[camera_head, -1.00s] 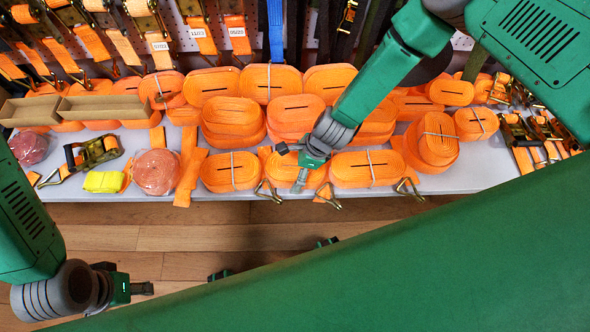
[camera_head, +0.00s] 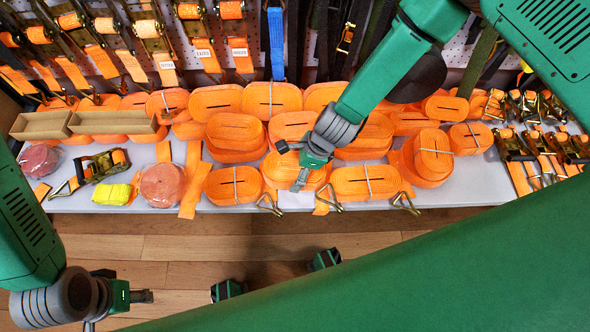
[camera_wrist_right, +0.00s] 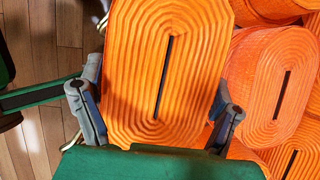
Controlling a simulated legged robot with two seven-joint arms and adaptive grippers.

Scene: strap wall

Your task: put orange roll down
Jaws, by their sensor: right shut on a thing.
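My right gripper (camera_head: 305,176) is shut on an orange roll (camera_head: 278,170) in the front row of the table. In the right wrist view the held roll (camera_wrist_right: 165,75) fills the middle, with a dark slot in its centre and a finger of my gripper (camera_wrist_right: 158,118) on each side. In the head view the gripper hides part of the roll. I cannot tell whether its underside touches the table. My left gripper (camera_head: 142,297) is over the floor at the lower left, away from the rolls; its finger gap is unclear.
Strapped rolls stand close on the left (camera_head: 234,186) and right (camera_head: 366,183). More rolls crowd behind. A small bare strip (camera_head: 295,200) shows in front of the held roll. Metal hooks (camera_head: 269,204) hang over the table's front edge. Cardboard trays (camera_head: 112,122) are at the left.

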